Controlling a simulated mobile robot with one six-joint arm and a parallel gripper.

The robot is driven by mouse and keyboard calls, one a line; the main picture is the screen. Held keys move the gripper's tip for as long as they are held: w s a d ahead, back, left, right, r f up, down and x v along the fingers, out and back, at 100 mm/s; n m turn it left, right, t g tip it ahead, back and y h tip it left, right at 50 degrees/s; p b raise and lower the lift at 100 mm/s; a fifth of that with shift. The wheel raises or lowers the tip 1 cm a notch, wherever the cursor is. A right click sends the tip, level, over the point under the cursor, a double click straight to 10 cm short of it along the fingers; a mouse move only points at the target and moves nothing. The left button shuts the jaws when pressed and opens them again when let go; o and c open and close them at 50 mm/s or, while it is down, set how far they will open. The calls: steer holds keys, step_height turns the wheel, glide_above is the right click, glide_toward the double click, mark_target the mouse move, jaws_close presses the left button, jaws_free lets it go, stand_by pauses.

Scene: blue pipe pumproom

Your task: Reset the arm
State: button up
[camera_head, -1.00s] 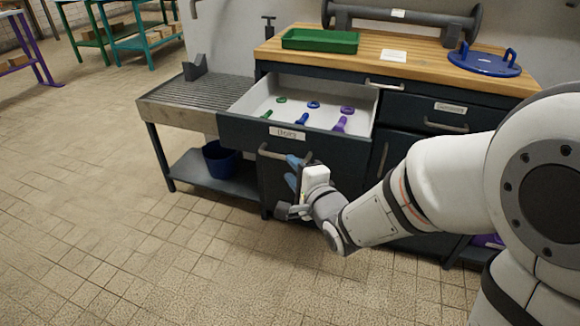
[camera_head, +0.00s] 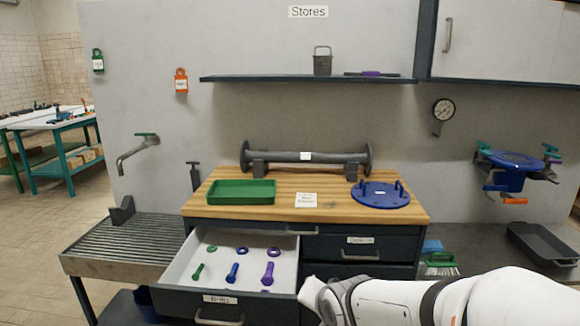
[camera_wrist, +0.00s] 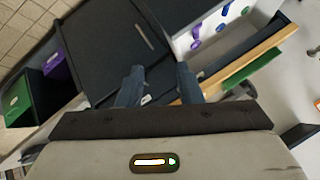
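My gripper (camera_wrist: 158,82) shows in the wrist view with its two dark fingers apart and nothing between them. Dark cabinet fronts lie beyond the fingers. In the head view my white arm (camera_head: 430,302) reaches in from the lower right, and its left end is beside the open drawer's right front corner. The fingers cannot be made out there. The drawer labelled Bolts (camera_head: 172,271) is pulled open. It holds green, blue and purple bolts and rings, and it also shows at the upper right of the wrist view (camera_wrist: 178,42).
The wooden worktop (camera_head: 330,205) bears a green tray (camera_head: 241,192), a blue round plate (camera_head: 380,196) and a grey flanged pipe (camera_head: 305,157). A shelf (camera_head: 300,79) hangs above. A ribbed drainboard (camera_head: 130,243) stands left. Green (camera_wrist: 22,104) and purple (camera_wrist: 57,68) boxes show in the wrist view.

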steer(key=s+d+r+n+g+h+p, duration=0.1)
steer(key=s+d+r+n+g+p, duration=0.1)
steer(key=s+r+p, duration=0.4)
steer(key=s+d+r+n+g+h+p, duration=0.1)
steer(key=s+d+r+n+g+p, duration=0.2)
steer(key=s+d+r, duration=0.4)
steer(key=s+r+g+p, duration=0.1)
steer(key=p, duration=0.1)
steer(key=shift+s+d+r+n+p, duration=0.25)
steer(key=shift+r+n+p, duration=0.05)
steer(key=shift+r+p, duration=0.1)
